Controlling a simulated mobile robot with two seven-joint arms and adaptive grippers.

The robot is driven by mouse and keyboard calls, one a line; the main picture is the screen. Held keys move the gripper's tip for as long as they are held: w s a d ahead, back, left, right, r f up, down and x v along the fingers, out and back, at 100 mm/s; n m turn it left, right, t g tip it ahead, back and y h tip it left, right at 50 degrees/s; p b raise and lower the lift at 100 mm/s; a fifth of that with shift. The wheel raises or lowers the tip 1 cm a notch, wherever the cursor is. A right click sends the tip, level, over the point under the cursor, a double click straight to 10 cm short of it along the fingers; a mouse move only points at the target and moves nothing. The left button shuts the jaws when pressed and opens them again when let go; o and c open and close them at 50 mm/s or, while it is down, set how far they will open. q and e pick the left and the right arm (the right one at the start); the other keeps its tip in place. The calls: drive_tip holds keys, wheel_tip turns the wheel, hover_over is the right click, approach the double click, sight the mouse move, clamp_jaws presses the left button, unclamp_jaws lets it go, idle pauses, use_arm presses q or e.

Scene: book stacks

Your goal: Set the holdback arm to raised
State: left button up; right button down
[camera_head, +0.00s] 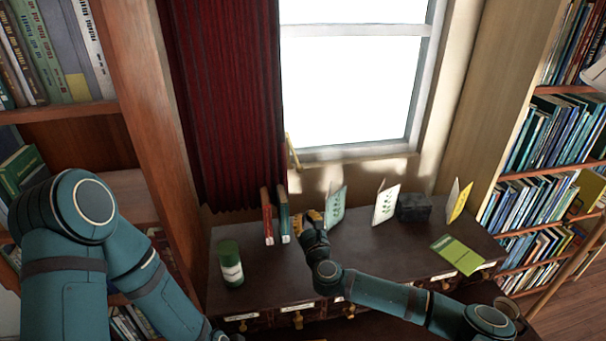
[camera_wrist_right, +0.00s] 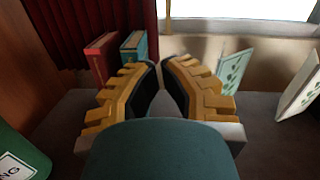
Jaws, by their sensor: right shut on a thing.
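The holdback arm (camera_head: 292,152) is a thin brass-coloured bar on the wall at the window's lower left corner, beside the red curtain (camera_head: 228,100). It looks near upright and slightly tilted. In the right wrist view a thin brass bar (camera_wrist_right: 168,10) shows at the top, beyond my fingers. My right gripper (camera_head: 311,215) is low over the cabinet, below and right of the holdback arm, with a visible space between. Its yellow fingers (camera_wrist_right: 161,66) are drawn together at the tips; what they hold cannot be made out. My left gripper is out of view.
On the cabinet top (camera_head: 360,255) stand a red book (camera_head: 267,216), a teal book (camera_head: 284,215), a green can (camera_head: 231,262), several upright cards (camera_head: 386,205) and a dark box (camera_head: 413,208). A green booklet (camera_head: 458,254) lies flat. Bookshelves flank both sides.

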use_arm(q)
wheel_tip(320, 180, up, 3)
drive_tip(key=p, duration=0.2)
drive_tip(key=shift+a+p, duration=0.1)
drive_tip(key=shift+p, duration=0.2)
use_arm(e)
drive_tip(key=w+a+r, duration=0.2)
drive_tip(key=w+r, duration=0.3)
drive_tip(key=w, duration=0.5)
drive_tip(key=shift+w+m, duration=0.3)
drive_tip(key=shift+w, duration=0.05)
drive_tip(key=shift+r, duration=0.15)
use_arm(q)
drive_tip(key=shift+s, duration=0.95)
use_arm(e)
drive_tip(key=shift+d+r+g+h, duration=0.1)
drive_tip(key=shift+r+g+h, duration=0.2)
drive_tip(key=shift+r, duration=0.4)
